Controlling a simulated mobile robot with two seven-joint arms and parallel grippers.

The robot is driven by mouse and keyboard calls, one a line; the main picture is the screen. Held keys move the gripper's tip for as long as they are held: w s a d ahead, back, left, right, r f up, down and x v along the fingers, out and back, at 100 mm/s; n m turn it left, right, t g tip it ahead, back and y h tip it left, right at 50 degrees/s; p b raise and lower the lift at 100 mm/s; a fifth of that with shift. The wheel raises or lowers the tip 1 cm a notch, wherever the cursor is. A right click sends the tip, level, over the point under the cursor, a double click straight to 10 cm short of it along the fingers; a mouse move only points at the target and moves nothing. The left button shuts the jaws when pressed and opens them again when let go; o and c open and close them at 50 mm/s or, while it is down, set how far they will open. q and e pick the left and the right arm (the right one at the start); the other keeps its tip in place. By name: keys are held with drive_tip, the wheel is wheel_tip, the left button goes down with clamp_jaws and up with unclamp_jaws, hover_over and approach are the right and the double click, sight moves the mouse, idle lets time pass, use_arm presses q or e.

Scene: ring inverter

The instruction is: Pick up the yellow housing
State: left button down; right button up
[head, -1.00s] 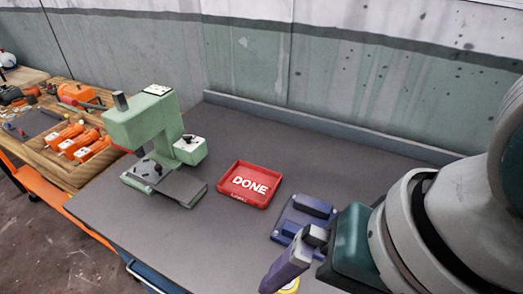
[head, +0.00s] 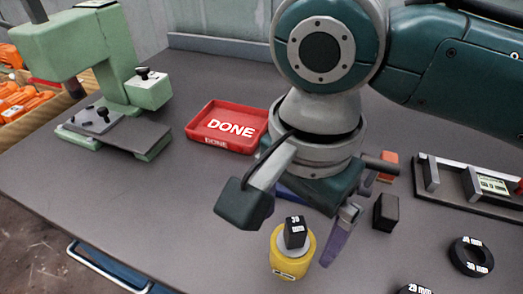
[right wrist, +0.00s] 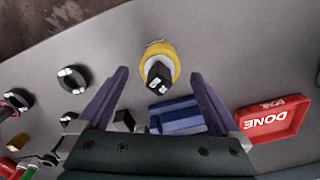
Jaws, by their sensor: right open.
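The yellow housing (head: 277,262) stands upright on the grey table near its front edge, with a pale ring-shaped top. A small black block with white marking (head: 295,232) sits on its top. In the right wrist view the housing (right wrist: 173,58) is at upper middle, ahead of and between the spread fingers. My right gripper (right wrist: 160,76) is open and empty, with its purple fingers apart. In the head view one purple finger (head: 340,238) shows just right of the housing; the other is hidden behind my wrist. My left gripper is not in view.
A blue fixture (right wrist: 178,115) lies near the housing, mostly hidden in the head view. A red DONE tray (head: 197,134) and a green press (head: 105,60) stand left. A black block (head: 385,213), black rings (head: 457,258) and a gauge stand (head: 455,190) are right. The front left table is clear.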

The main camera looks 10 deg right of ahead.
sight(287, 269)
wheel_tip(287, 269, down, 5)
drive_tip(key=shift+f+b, duration=0.1)
drive_tip(key=shift+b, duration=0.45)
clamp_jaws()
idle(0.5)
